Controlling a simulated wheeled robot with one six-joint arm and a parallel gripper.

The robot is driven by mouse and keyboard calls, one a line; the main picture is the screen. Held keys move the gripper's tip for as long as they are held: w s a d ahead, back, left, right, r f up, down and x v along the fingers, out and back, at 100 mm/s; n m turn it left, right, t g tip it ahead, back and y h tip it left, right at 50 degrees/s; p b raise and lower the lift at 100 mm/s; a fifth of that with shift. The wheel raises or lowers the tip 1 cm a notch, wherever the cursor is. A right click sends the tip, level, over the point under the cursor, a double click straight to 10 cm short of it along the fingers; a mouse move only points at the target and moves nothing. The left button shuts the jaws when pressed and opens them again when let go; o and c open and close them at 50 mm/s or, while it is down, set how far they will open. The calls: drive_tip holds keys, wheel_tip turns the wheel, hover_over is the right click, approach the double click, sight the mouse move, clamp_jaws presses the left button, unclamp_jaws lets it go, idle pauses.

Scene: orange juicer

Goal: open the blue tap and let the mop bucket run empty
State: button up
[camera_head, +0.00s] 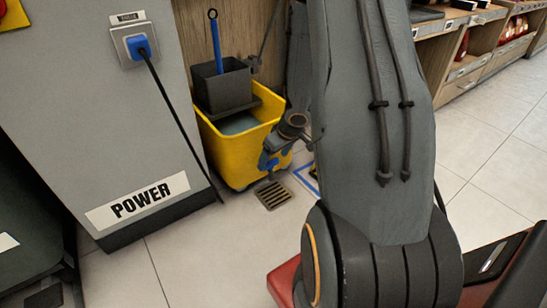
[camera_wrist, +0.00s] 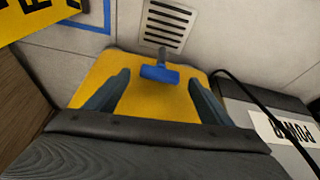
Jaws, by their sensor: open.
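The yellow mop bucket (camera_head: 233,154) stands on the floor beside the grey power cabinet, with greyish liquid (camera_head: 240,123) visible inside. The blue tap (camera_head: 273,164) is low on its front; it also shows in the wrist view (camera_wrist: 160,74), with its wide blue handle crosswise and a spout towards the floor grate. My gripper (camera_wrist: 158,84) is open, its fingers on either side of the tap handle, with gaps showing on both sides. In the head view my arm hides part of the bucket's right side. No flow of water is visible.
A floor grate (camera_head: 273,194) lies just in front of the bucket. A dark wringer (camera_head: 223,87) sits on the bucket. The power cabinet (camera_head: 100,110) with its black cable (camera_head: 178,120) is close on the left. Open tiled floor (camera_head: 497,178) is at the right.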

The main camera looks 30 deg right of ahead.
drive_tip(key=shift+p+v, duration=1.95)
drive_tip(key=shift+v, duration=0.7)
